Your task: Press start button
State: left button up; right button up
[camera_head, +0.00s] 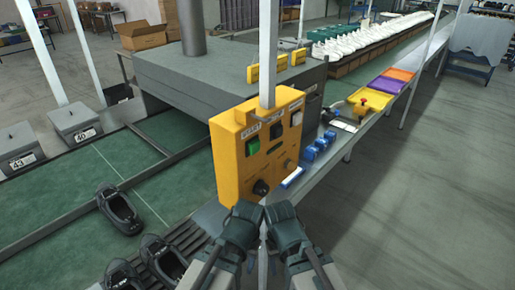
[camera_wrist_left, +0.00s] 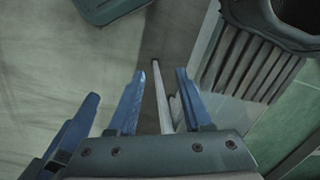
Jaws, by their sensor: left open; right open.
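A yellow control box (camera_head: 229,166) stands at the middle of the head view. Its face carries a green button (camera_head: 252,146), a dark button (camera_head: 276,131), another button (camera_head: 296,118) and a black knob (camera_head: 261,187). My left gripper (camera_head: 246,209) and my right gripper (camera_head: 280,211) are side by side below the box's face, apart from the green button. In the left wrist view my left gripper (camera_wrist_left: 160,78) is open with nothing between its fingers. My right gripper is open; its jaw gap is hard to see in the head view.
Dark shoes (camera_head: 119,209) lie on the green conveyor (camera_head: 60,200) at left. A grey machine housing (camera_head: 200,80) stands behind the box. Blue items (camera_head: 315,149) and a yellow tray (camera_head: 372,97) are on the side ledge. Floor at right (camera_head: 430,200) is clear.

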pick_arm(q)
grip_shut()
dwell(1.4)
